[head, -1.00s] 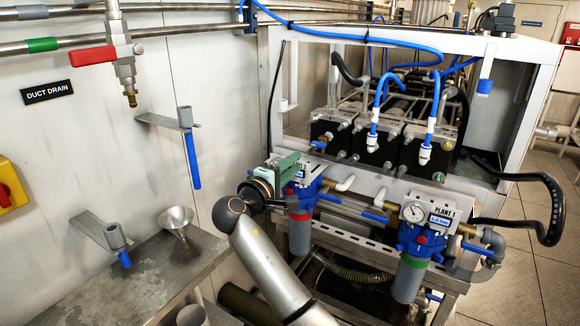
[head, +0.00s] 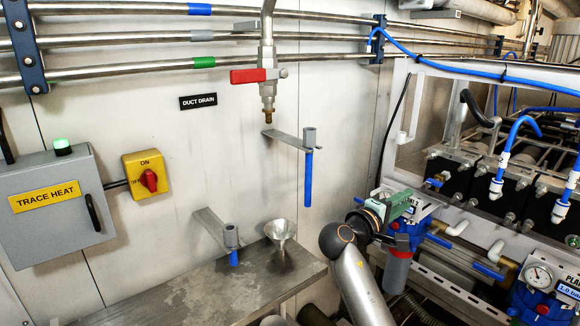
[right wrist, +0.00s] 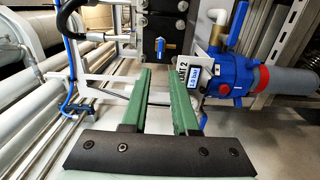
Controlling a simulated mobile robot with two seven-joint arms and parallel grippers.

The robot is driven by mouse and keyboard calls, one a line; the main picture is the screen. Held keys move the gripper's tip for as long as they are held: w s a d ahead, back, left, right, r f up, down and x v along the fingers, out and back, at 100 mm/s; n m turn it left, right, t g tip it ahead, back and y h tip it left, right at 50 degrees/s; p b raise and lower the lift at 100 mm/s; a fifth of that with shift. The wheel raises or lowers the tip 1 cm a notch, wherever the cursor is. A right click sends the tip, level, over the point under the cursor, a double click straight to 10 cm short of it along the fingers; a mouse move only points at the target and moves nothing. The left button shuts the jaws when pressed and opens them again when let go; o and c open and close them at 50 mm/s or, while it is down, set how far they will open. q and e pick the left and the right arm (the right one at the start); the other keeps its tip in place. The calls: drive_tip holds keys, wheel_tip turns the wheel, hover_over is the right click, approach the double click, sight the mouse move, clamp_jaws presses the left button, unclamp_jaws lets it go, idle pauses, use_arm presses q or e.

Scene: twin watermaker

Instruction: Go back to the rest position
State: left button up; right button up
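My right gripper (head: 406,205) has green fingers and shows right of centre in the head view, in front of the PLANT 2 filter unit (head: 398,262). In the right wrist view its two fingers (right wrist: 160,74) stand apart with an empty gap between them, so it is open and holds nothing. The blue filter head with its grey bowl and PLANT 2 label shows just right of the fingers in the wrist view (right wrist: 228,70). I cannot tell whether the gripper touches it. My left gripper is in neither view.
The watermaker frame (head: 420,120) with blue hoses fills the right side. The PLANT 1 gauge (head: 538,274) is at lower right. A steel bench (head: 225,292) with a funnel (head: 281,231) stands left of my arm. A red-handled valve (head: 262,75) and a grey TRACE HEAT box (head: 48,215) are on the wall.

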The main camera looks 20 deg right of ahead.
drive_tip(key=s+a+f+n+t+y, duration=0.15)
drive_tip(key=a+f+y, duration=0.25)
drive_tip(key=f, duration=0.6)
drive_tip(key=s+a+f+n+t+y, duration=0.1)
drive_tip(key=s+a+f+y, duration=0.2)
drive_tip(key=f, duration=0.7)
drive_tip(key=s+a+f+n+t+y, duration=0.15)
drive_tip(key=a+f+y, duration=0.25)
drive_tip(key=f, duration=0.5)
drive_tip(key=s+a+f+m+y, duration=0.2)
drive_tip(key=s+a+f, duration=0.1)
drive_tip(key=s, duration=0.4)
drive_tip(key=s+a+f+m+g+y, duration=0.1)
drive_tip(key=s+a+f+m+y, duration=0.1)
drive_tip(key=s, duration=0.6)
drive_tip(key=s+a+f+m+g+y, duration=0.1)
drive_tip(key=s+a+f+m+y, duration=0.1)
drive_tip(key=s+a+f, duration=0.3)
drive_tip(key=s+a+y+p, duration=0.1)
drive_tip(key=s+a, duration=0.1)
drive_tip(key=s, duration=0.1)
drive_tip(key=shift+s+f+y, duration=0.2)
drive_tip(key=shift+f+y, duration=0.15)
drive_tip(key=shift+y, duration=0.05)
